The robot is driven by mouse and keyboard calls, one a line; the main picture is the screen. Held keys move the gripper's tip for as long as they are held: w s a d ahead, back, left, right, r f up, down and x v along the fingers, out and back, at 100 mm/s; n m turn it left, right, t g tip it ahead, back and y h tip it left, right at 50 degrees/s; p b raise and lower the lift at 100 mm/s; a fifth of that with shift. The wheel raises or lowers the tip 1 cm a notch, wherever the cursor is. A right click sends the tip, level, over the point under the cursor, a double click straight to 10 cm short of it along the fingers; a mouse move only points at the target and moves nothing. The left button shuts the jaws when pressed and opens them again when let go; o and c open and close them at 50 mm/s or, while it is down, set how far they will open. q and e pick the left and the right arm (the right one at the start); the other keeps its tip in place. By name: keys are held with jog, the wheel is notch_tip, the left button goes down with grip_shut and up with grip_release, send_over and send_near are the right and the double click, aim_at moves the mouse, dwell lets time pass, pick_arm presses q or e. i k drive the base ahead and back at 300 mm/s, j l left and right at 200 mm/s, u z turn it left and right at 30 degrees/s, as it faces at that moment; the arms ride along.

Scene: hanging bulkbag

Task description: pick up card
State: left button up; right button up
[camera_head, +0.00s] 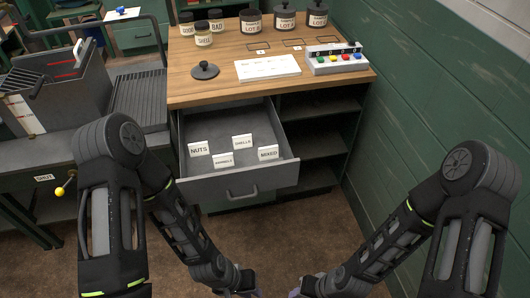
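Several small white cards stand in the open grey drawer (262,184). They are the NUTS card (199,148) at the left, the SHELLS card (242,141) at the back, a card with lettering too small to read surely (223,160) at the front, and the BOXED card (268,153) at the right. My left gripper (248,294) is at the bottom edge, below the drawer handle and apart from the cards. My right gripper (296,294) is at the bottom edge beside it. Both fingertips are cut off by the frame, so their opening is hidden.
The wooden tabletop (200,90) holds several jars, a black knobbed lid (205,70), a white sheet (267,68) and a button box (336,59). Open shelves (315,145) are right of the drawer, beside a green wall (440,90). A grey machine (60,95) stands left.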

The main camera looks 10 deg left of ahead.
aim_at(243, 141)
jog(key=j+z, duration=0.3)
jog(key=k+j+z, duration=0.15)
jog(key=j+z, duration=0.15)
jog(key=j, duration=0.15)
jog(key=k+j+z, duration=0.15)
jog(key=j+z, duration=0.15)
jog(key=k+j+z, duration=0.3)
jog(key=i+j, duration=0.1)
